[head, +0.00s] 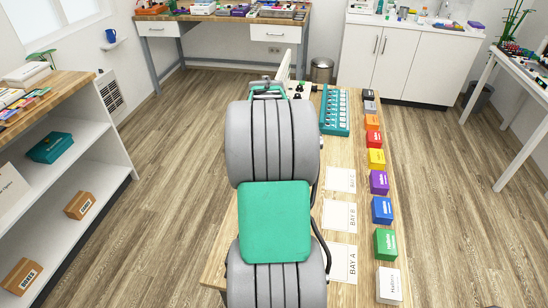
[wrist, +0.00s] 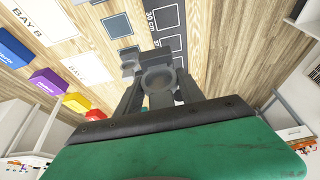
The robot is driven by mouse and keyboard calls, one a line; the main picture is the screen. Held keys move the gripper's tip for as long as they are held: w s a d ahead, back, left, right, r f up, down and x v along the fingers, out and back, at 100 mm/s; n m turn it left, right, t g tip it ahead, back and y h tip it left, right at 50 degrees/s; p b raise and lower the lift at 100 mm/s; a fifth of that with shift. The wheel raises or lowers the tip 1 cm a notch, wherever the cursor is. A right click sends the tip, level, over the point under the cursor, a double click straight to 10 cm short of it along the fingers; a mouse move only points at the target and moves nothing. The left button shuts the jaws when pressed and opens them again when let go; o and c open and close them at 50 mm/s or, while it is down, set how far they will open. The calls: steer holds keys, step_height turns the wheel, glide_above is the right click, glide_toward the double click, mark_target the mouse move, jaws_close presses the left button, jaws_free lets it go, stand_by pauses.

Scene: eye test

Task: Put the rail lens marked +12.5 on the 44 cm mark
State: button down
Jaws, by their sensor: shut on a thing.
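In the wrist view my gripper (wrist: 158,92) is shut on a grey ring-shaped rail lens (wrist: 158,79). Its marking cannot be read. A second, smaller grey round part (wrist: 130,64) shows just left of it; I cannot tell whether it belongs to the held piece. Beyond the fingers lies a dark scale strip (wrist: 168,22) with outlined squares and a legible "30 cm" label. The 44 cm mark is not legible in either view. In the head view my arm hides the gripper, the lens and much of the table.
On the wooden table (head: 347,94), a teal rack (head: 335,112) with several small pieces stands at the far end. White bay sheets, including BAY A (head: 342,262), lie right of my arm. Several coloured boxes, such as a yellow one (head: 376,159), line the right edge.

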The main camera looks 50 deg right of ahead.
steer(key=w+d+f, duration=0.4)
steer(key=w+d+f+b, duration=0.1)
steer(key=w+d+f, duration=0.4)
steer(key=shift+d+f+b, duration=0.4)
steer(key=shift+f+b, duration=0.5)
steer(key=shift+f, duration=1.1)
steer(key=c, duration=0.7)
jaws_free()
steer(key=p+v, duration=0.5)
steer(key=v, duration=0.7)
steer(key=w+a+r+n+t+y, duration=0.1)
steer(key=w+a+r+n, duration=0.3)
steer(key=a, duration=0.9)
steer(key=s+a+r+n+y, duration=0.15)
steer(key=a+r, duration=0.45)
steer(key=a, duration=0.6)
steer(key=s+a+n, duration=0.2)
steer(key=s+a, duration=0.3)
steer(key=a, duration=0.3)
steer(key=s+a+f+n+y, duration=0.1)
steer(key=s+a+n, duration=0.2)
steer(key=s+a, duration=0.2)
steer(key=s+a+n, duration=0.2)
steer(key=s+a, duration=0.3)
steer(key=a, duration=0.6)
steer(key=shift+a+f+n+t+y, duration=0.2)
steer(key=shift+a+n+t+y, duration=0.05)
steer(key=shift+a+t, duration=0.05)
